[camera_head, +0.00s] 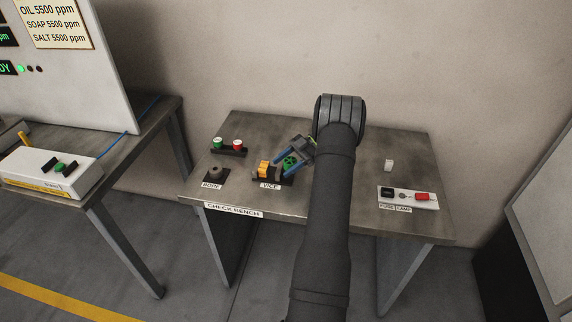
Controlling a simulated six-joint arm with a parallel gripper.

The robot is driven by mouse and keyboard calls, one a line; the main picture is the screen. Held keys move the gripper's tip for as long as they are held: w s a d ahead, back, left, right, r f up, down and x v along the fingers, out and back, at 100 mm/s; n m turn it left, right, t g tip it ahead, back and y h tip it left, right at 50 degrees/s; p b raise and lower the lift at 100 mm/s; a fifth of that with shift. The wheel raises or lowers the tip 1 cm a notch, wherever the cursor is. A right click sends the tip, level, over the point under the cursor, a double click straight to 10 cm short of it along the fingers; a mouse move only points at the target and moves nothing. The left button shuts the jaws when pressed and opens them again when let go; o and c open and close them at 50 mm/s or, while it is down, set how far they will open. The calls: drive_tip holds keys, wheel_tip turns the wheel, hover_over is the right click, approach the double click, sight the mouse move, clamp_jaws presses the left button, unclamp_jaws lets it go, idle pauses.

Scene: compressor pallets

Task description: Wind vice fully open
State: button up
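The vice (263,168) sits on the check bench behind a label reading VICE. It has orange-yellow jaws on a dark base, and a green handwheel (289,161) shows at its right side. My gripper (286,163), with blue fingers, reaches down from the right to the handwheel. The green wheel shows between or just beside the fingers. At this size I cannot tell whether they touch or grip it. The gap between the jaws is too small to judge, and my gripper partly covers the vice's right side.
The check bench (234,192) also holds a dark bore block (215,174) and a rack with green and red round pieces (229,148) to the left. A white fuse and lamp panel (408,198) and a small white piece (389,165) are to the right. My arm crosses the bench's middle.

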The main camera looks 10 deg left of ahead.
drive_tip(key=shift+o, duration=0.5)
